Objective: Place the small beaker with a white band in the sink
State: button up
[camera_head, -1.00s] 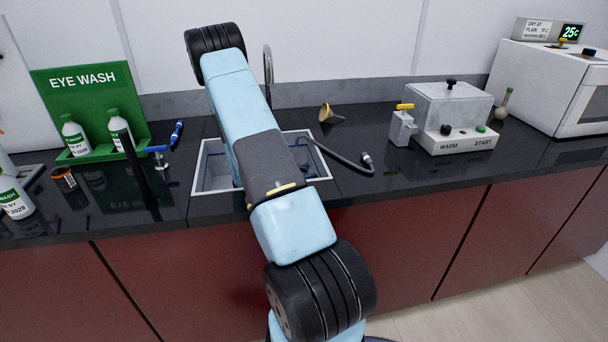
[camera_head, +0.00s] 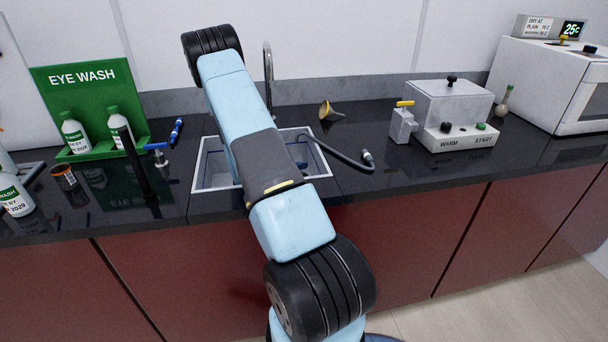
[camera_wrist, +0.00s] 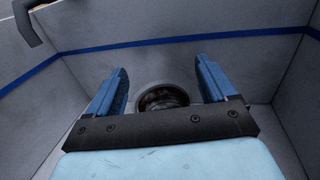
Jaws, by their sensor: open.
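The sink (camera_head: 200,187) is set in the dark counter, partly hidden behind my arm in the head view. My gripper (camera_wrist: 161,72) is open in the wrist view, with its two blue fingers apart and pointing into the sink. Grey sink walls (camera_wrist: 215,62) with a blue stripe surround it. A round dark opening with a grey rim (camera_wrist: 163,97), which looks like the drain, shows between the fingers. Nothing is seen held. I cannot make out the small beaker with a white band in either view; my arm covers part of the sink.
A curved tap (camera_head: 268,75) stands behind the sink, and a black hose (camera_head: 343,158) lies over its right edge. A yellow funnel (camera_head: 327,111) and a warming box (camera_head: 450,112) are to the right. The eye wash stand (camera_head: 88,105) with bottles is at left.

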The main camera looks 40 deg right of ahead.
jog(key=shift+r, duration=0.1)
jog(key=shift+r, duration=0.55)
jog(key=v, duration=0.7)
jog(key=shift+a, duration=0.15)
jog(key=shift+a+r, duration=0.15)
jog(key=shift+r, duration=0.15)
jog(key=s+a+r+m+t+y, duration=0.4)
jog(key=s+a+r, duration=0.3)
jog(key=a+r, duration=0.2)
jog(key=s+a+r+m+t+y, duration=0.4)
jog(key=a+r, duration=0.6)
jog(key=r, duration=0.4)
jog(key=s+a+r+m+t+y, duration=0.3)
jog(key=s+a+r+m+y, duration=0.3)
jog(key=s+a+r+y, duration=0.3)
notch_tip(320, 180, up, 2)
jog(key=shift+s+a+r+t, duration=0.25)
jog(key=shift+s+a+t, duration=0.15)
jog(key=shift+a, duration=0.15)
